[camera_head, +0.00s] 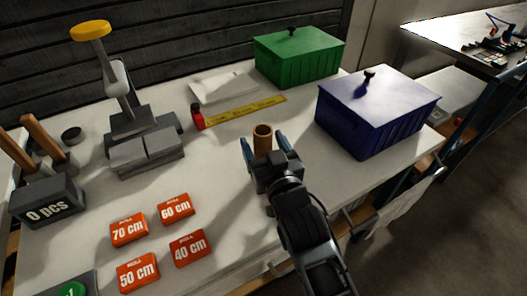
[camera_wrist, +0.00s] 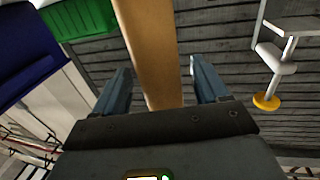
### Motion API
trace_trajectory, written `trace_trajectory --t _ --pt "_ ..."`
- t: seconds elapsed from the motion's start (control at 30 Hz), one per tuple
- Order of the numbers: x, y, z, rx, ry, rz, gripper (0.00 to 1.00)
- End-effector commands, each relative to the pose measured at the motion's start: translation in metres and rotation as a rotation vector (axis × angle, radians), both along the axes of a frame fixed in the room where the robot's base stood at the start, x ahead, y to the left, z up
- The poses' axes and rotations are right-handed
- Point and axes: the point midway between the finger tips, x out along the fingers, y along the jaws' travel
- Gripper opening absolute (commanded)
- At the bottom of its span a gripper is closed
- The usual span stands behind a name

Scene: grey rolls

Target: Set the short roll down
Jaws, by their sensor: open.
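The short roll (camera_head: 263,138) is a tan-brown tube with a hollow top end, near the middle of the white table in the head view. My gripper (camera_head: 264,150) is open around it, one blue finger on each side. In the wrist view the roll (camera_wrist: 152,50) runs between the two fingers of my gripper (camera_wrist: 160,85), with a visible gap on both sides. The roll looks upright in the head view. Its lower end is hidden behind my gripper, so I cannot tell from that view whether it touches the table.
A blue lidded box (camera_head: 370,115) stands right of my gripper, a green one (camera_head: 298,60) behind. A grey press (camera_head: 140,125), a "0 pcs" box (camera_head: 47,205) and orange length cards (camera_head: 175,208) are left.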

Motion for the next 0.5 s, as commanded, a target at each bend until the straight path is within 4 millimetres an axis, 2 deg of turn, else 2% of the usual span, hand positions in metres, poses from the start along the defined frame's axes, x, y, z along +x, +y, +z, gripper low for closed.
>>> trace_trajectory --t 0.1,0.2,0.43,0.5 --pt "0.015 0.006 0.002 0.001 -0.001 -0.001 0.74" --pt "0.02 0.008 0.0 0.002 0.001 -0.001 0.74" --pt "0.021 0.009 0.0 0.0 -0.001 0.0 0.74" --pt "0.021 0.009 0.0 0.0 0.0 0.0 0.68"
